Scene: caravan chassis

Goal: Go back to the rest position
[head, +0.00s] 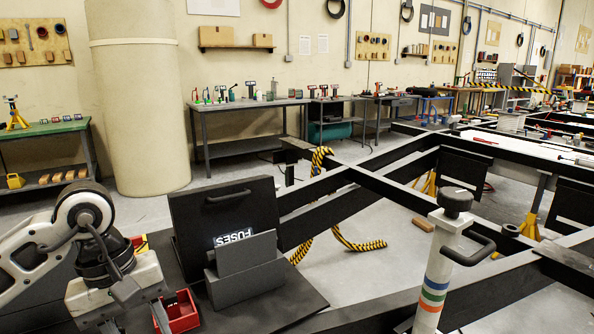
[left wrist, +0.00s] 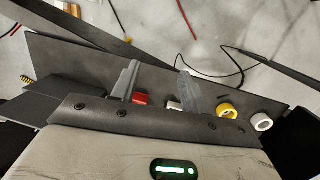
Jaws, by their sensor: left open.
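My left gripper (head: 132,322) is at the lower left of the head view, above the dark board (head: 290,293) and just left of a red bin (head: 185,318). In the left wrist view my left gripper (left wrist: 156,88) has its two grey fingers apart, with nothing held between them. A red item (left wrist: 141,98) and a small white item (left wrist: 174,105) show beyond the fingers; whether the fingers touch them I cannot tell. My right gripper is in neither view.
A white post with coloured bands (head: 436,270) rises at right among black chassis beams (head: 335,190). Yellow (left wrist: 228,111) and white (left wrist: 262,122) rolls lie right of the fingers in the wrist view.

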